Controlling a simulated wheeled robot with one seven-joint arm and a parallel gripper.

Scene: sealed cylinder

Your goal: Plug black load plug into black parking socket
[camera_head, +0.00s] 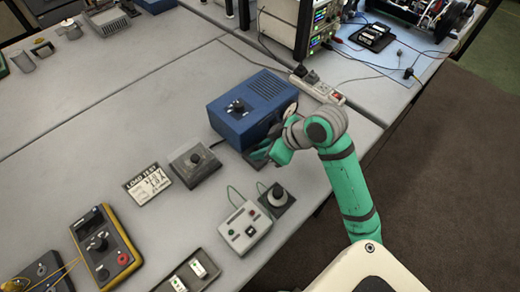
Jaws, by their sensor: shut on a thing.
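My gripper (263,155) is at the lower right side of the blue box (252,105), low over the table. Its green fingers are shut on a small dark thing, which I take to be the black load plug; the fingers and wrist hide most of it. I cannot see whether it touches the blue box or sits in a socket. The black parking socket cannot be told for sure. A dark square plate with a round grey top (278,196) lies just below my gripper, and a dark box with a knob (195,163) is to its left.
A grey control box (244,228) with green leads is below my gripper. A LOAD TEST card (147,184), a yellow meter (103,247) and a dark tray (188,272) lie left and in front. A power strip (318,87) is behind. The table's left middle is clear.

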